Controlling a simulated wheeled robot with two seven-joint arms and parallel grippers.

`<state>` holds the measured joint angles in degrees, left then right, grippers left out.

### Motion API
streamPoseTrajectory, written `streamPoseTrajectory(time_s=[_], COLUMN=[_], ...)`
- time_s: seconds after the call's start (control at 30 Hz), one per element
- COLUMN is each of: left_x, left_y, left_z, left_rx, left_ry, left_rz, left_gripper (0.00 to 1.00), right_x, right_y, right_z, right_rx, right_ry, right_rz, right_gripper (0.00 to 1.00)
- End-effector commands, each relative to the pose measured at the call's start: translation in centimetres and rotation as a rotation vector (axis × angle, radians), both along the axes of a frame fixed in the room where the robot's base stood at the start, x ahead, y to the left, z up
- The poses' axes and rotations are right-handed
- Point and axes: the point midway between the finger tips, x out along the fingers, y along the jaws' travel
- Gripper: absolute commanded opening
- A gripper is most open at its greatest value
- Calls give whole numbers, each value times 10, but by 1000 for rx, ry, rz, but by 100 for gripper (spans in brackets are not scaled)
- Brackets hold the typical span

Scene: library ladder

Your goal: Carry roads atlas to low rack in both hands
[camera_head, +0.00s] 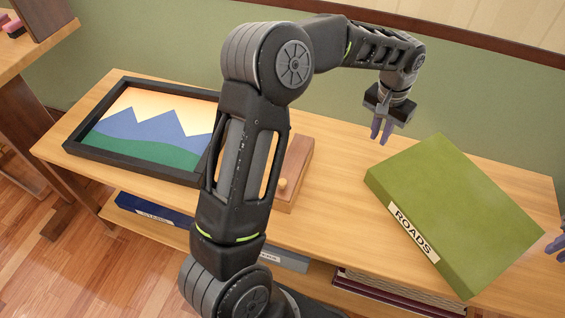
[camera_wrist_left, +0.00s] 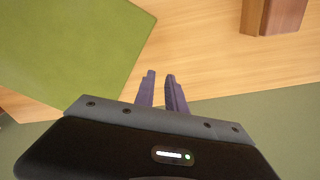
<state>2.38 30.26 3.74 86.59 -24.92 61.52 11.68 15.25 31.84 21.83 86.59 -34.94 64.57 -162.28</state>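The roads atlas (camera_head: 445,205) is a thick green volume with a white ROADS label. It lies flat and turned at an angle on the right part of a wooden bench top (camera_head: 335,215). It also shows in the left wrist view (camera_wrist_left: 70,45). My left gripper (camera_head: 381,133) is open and empty, with purple fingers beyond the atlas's far left corner, apart from it. My right gripper (camera_head: 556,245) shows only as fingertips at the right edge, beside the atlas; its opening is cut off. No rack is clearly identifiable, though the bench has a lower shelf (camera_head: 325,277).
A framed mountain picture (camera_head: 150,130) lies on the bench's left. A brown wooden box (camera_head: 297,170) with a knob sits mid-bench, partly behind my left arm. The lower shelf holds a blue binder (camera_head: 150,210) and dark red books (camera_head: 395,298). A green wall (camera_head: 480,85) stands behind.

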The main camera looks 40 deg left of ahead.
Motion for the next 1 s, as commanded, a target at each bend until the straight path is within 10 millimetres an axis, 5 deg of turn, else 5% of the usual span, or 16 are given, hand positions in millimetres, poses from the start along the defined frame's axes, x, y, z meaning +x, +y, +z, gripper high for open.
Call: streamPoseTrajectory(time_s=[0.47, 1.0], left_x=[0, -6], left_y=[1, 0], left_z=[9, 105], left_rx=[1, 0], left_ry=[-1, -3], left_rz=[1, 1], left_gripper=[22, 22], right_x=[0, 0], right_y=[-1, -1], right_z=[0, 0], right_rx=[-1, -1], right_ry=[1, 1], right_rz=[-1, -1], right_gripper=[22, 22])
